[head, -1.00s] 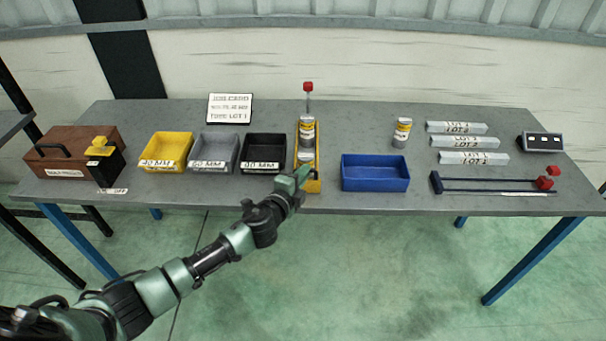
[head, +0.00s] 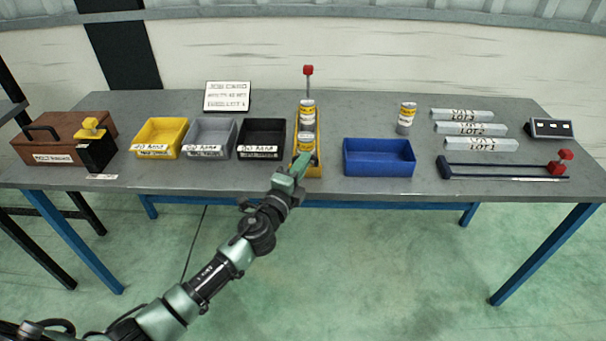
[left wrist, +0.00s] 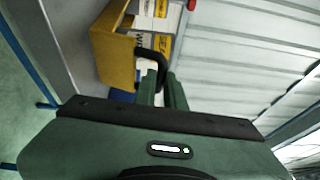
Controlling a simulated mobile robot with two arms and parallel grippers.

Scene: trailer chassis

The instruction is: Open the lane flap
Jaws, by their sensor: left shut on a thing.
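The lane is a narrow yellow channel (head: 320,158) on the table, with a rear can (head: 307,112) and a front can (head: 305,143) standing in it. My left gripper (head: 296,168) is at the lane's front end, low by the table's front edge, and covers part of it. In the left wrist view a yellow panel (left wrist: 116,55) shows beside a black curved handle (left wrist: 152,54). My left gripper (left wrist: 162,85) is shut on this handle at its fingertips. How far the flap stands open is hard to tell. My right gripper is not in view.
A black bin (head: 260,139) stands left of the lane and a blue bin (head: 379,158) right of it, both close. A red-topped post (head: 308,77) rises at the lane's back. A lone can (head: 405,118) stands behind the blue bin. Floor in front is clear.

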